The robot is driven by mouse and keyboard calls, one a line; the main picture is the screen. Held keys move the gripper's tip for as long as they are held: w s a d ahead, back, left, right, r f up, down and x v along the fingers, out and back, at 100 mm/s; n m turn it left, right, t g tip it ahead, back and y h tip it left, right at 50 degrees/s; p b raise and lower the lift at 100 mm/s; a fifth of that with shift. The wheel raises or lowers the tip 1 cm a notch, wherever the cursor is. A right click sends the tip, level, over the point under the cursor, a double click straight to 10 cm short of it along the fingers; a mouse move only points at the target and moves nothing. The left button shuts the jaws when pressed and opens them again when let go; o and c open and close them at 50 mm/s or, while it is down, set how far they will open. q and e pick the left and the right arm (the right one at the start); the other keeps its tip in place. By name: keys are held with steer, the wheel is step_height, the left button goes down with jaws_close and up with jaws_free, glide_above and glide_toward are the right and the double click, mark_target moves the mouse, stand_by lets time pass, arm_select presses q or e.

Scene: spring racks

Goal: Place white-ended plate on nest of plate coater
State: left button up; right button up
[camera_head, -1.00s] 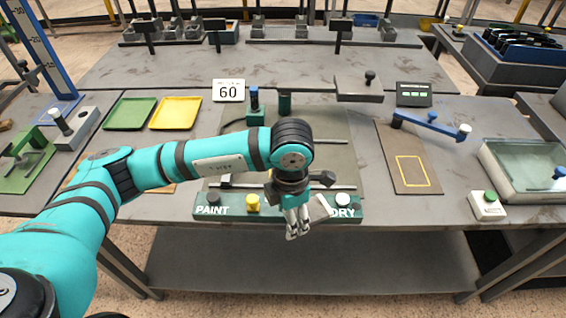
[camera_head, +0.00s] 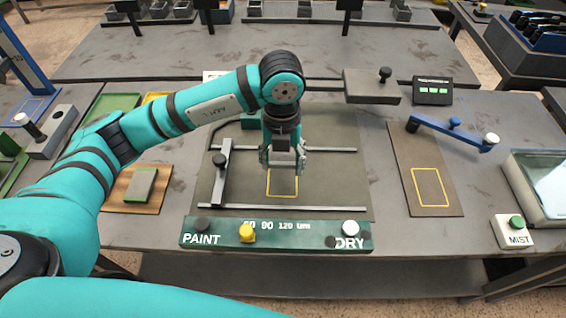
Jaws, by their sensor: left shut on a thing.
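My left gripper (camera_head: 284,160) points down over the plate coater (camera_head: 335,180), at the far edge of a yellow-outlined nest (camera_head: 283,194) on its bed. It is shut on a thin grey piece, probably the plate. The fingers hide most of it, and I cannot make out a white end or whether it touches the bed. The near part of the nest shows bare. My right gripper is out of view.
A plate (camera_head: 141,184) lies on a wooden board at left. A brown board (camera_head: 408,165) with another yellow outline lies at right. A PAINT/DRY panel (camera_head: 290,237) runs along the front.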

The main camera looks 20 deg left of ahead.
mark_target(282, 193)
arm_select(q)
steer(key=shift+s+d+f+p, duration=0.1)
steer(key=shift+s+f+p, duration=0.1)
steer(key=shift+f, duration=0.45)
steer(key=shift+s+f+p, duration=0.1)
steer(key=shift+f+p, duration=0.05)
steer(key=shift+f, duration=0.45)
step_height(282, 193, down, 3)
steer(key=shift+s+r, duration=0.15)
steer(key=shift+f+p, duration=0.3)
steer(key=shift+f, duration=0.05)
step_height(282, 193, down, 3)
steer(key=shift+f+p, duration=0.1)
steer(key=shift+p, duration=0.2)
steer(key=shift+f, duration=0.1)
steer(key=o, duration=1.3)
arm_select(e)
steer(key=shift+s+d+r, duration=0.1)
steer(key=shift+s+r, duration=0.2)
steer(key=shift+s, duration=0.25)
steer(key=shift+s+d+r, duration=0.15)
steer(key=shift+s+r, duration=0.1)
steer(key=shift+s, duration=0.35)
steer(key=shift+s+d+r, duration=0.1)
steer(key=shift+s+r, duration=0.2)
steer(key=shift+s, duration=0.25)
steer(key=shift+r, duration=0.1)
